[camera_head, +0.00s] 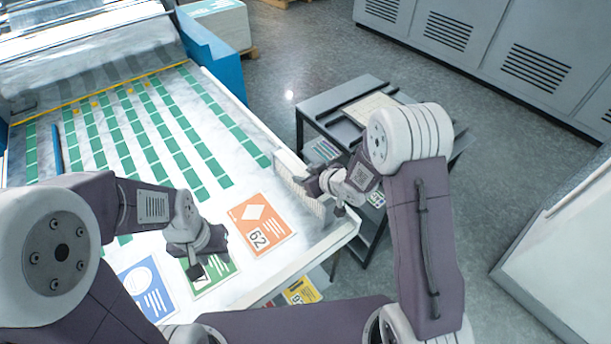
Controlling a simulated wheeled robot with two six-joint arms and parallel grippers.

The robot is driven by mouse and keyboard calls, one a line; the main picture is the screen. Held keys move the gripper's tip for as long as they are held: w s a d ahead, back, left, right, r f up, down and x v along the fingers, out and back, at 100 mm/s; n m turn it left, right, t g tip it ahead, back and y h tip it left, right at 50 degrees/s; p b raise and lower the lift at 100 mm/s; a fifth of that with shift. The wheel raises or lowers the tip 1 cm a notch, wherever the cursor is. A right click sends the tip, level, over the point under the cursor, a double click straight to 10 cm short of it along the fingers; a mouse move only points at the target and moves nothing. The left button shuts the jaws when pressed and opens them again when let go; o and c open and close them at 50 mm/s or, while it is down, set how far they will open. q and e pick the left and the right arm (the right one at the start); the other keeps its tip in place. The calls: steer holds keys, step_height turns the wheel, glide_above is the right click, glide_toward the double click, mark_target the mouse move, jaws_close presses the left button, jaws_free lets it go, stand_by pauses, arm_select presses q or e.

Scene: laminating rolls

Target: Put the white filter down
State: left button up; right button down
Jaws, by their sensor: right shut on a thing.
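The white filter (291,178) is a pale, ribbed panel at the right edge of the lit table. My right gripper (322,187) is shut on it at its right side, and the fingers hide part of it. The filter stands tilted along the table's edge; I cannot tell whether it touches the surface. My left gripper (207,262) hangs over the green card (212,274), with nothing visible in it. Its fingers are too small and dark to tell whether they are open.
The lit table (262,293) bears rows of green labels, an orange card (262,222) and a blue card (146,286). A dark cart (325,105) with a pale board (372,108) stands just right of the table. Grey cabinets (470,40) line the back; the floor between is clear.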

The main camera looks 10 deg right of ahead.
steer(key=c, duration=0.9)
jaws_free()
steer(key=shift+f, duration=0.1)
